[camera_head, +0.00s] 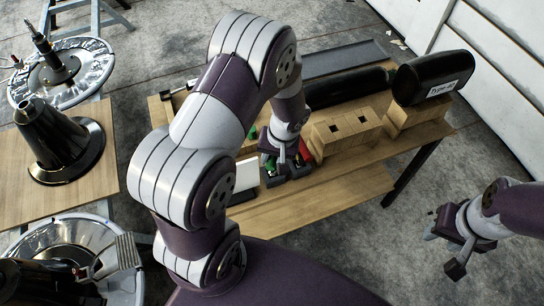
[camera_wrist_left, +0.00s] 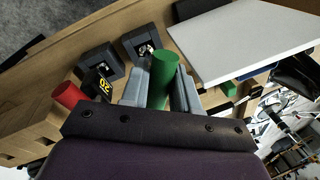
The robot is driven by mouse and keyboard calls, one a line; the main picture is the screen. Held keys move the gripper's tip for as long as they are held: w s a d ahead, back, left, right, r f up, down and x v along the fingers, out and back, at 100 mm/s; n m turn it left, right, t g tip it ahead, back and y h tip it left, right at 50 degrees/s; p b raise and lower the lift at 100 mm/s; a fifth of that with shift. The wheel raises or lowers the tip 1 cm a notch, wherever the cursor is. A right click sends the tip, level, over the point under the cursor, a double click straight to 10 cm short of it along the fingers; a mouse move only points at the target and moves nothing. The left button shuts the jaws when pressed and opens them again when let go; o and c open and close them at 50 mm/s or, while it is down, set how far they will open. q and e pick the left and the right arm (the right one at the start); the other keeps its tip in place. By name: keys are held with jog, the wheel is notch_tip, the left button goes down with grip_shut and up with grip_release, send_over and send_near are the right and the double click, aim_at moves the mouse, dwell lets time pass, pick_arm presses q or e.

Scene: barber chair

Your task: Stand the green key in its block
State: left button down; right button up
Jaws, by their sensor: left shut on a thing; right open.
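My left gripper (camera_head: 275,170) is low over the wooden table. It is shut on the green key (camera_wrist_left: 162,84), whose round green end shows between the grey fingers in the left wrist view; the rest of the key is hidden. A light wooden block (camera_head: 346,133) with two dark square holes stands right of this gripper. Two dark grey blocks (camera_wrist_left: 101,62) with recessed tops sit ahead of the fingers in the wrist view. I cannot tell which block is the key's. My right gripper (camera_head: 454,243) is open and empty, off the table at right.
A red cylinder (camera_wrist_left: 68,96) and a black piece marked 20 (camera_wrist_left: 97,84) lie beside the left gripper. A white board (camera_wrist_left: 240,42) is close by. A black container labelled Type-4c (camera_head: 432,78) stands at the table's right end. The front table strip (camera_head: 320,197) is clear.

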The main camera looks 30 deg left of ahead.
pick_arm(q)
jog(key=shift+f, duration=0.25)
jog(key=c, duration=0.8)
grip_release()
notch_tip(320, 180, up, 12)
jog(key=d+r, duration=0.1)
jog(key=d, duration=0.2)
jog(key=s+m, duration=0.1)
jog(key=s, duration=0.1)
jog(key=s+d+r+m+t+h+p, duration=0.1)
jog(key=s, duration=0.1)
jog(key=s+m+h, duration=0.1)
jog(key=s+m, duration=0.1)
jog(key=s, duration=0.1)
jog(key=shift+s+d+r+t, duration=0.1)
jog(key=shift+d+r+t, duration=0.25)
jog(key=shift+r+t, duration=0.05)
